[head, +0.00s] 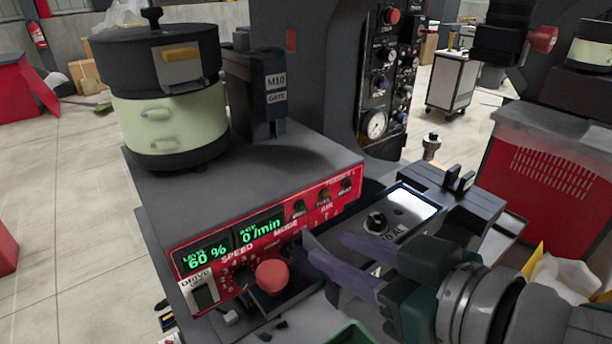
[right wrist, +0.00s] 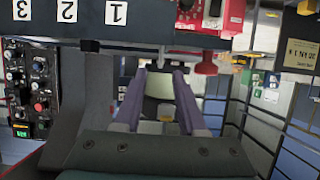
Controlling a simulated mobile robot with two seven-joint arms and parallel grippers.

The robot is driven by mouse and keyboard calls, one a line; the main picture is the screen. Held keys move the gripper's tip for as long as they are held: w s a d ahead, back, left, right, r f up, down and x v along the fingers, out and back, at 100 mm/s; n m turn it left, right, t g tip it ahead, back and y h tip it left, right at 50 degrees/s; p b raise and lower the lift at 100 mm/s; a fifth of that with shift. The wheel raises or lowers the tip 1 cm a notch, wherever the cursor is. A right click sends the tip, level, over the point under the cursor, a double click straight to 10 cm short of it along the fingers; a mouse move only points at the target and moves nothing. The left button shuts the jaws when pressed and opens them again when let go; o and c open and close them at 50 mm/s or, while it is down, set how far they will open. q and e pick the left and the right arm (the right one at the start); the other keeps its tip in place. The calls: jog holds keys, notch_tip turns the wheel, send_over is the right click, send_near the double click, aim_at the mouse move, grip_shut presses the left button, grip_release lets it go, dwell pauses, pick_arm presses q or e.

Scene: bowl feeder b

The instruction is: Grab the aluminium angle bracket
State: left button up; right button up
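I cannot clearly make out the aluminium angle bracket in either view. My right gripper (head: 329,248) comes in from the right in the head view, its purple fingers apart, in front of the red control panel (head: 262,232) and near the red push button (head: 272,276). In the right wrist view the two fingers (right wrist: 160,74) stand apart. A pale patch (right wrist: 160,86) shows between them, and I cannot tell what it is or whether it lies behind them. My left gripper is not in view.
A pale green and black bowl feeder (head: 160,125) stands on the grey machine top. A silver plate with a black knob (head: 376,222) lies behind the fingers. Small loose bits (head: 231,318) and a green edge (head: 350,335) show at the front. Numbered labels (right wrist: 67,11) show in the wrist view.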

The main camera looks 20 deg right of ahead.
aim_at(323, 246)
jog(key=x, duration=0.4)
jog(key=shift+w+f, duration=0.1)
jog(key=shift+f, duration=0.2)
grip_shut()
dwell(1.1)
